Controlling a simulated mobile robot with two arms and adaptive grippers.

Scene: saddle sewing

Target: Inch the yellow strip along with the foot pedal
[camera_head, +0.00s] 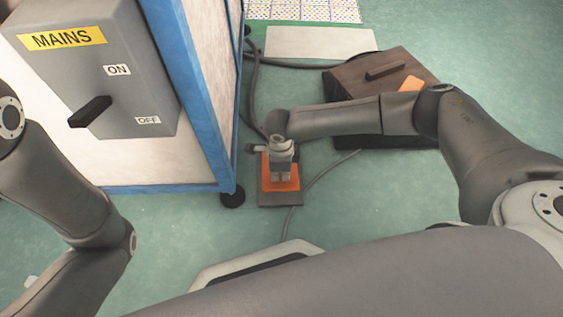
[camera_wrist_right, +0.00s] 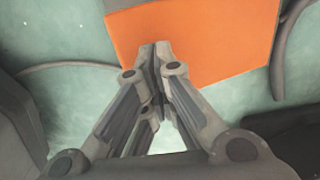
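The foot pedal (camera_head: 280,198) lies on the green floor, with an orange top on a dark base. Its orange plate (camera_wrist_right: 205,38) fills the top of the right wrist view. My right gripper (camera_head: 281,177) is over the pedal, pointing down. In the right wrist view its fingertips (camera_wrist_right: 155,48) meet and overlap the near edge of the orange plate; I cannot tell whether they touch it. The gripper is shut with nothing visible between the fingers. The yellow strip is not in view. My left arm is at the left edge, and its gripper is out of view.
A grey mains box (camera_head: 100,70) with a dark lever is on the blue-edged cabinet (camera_head: 207,95), close left of the pedal. A brown wooden box (camera_head: 350,82) stands behind my right forearm. Cables cross the floor around the pedal. A pale board (camera_head: 320,42) lies farther back.

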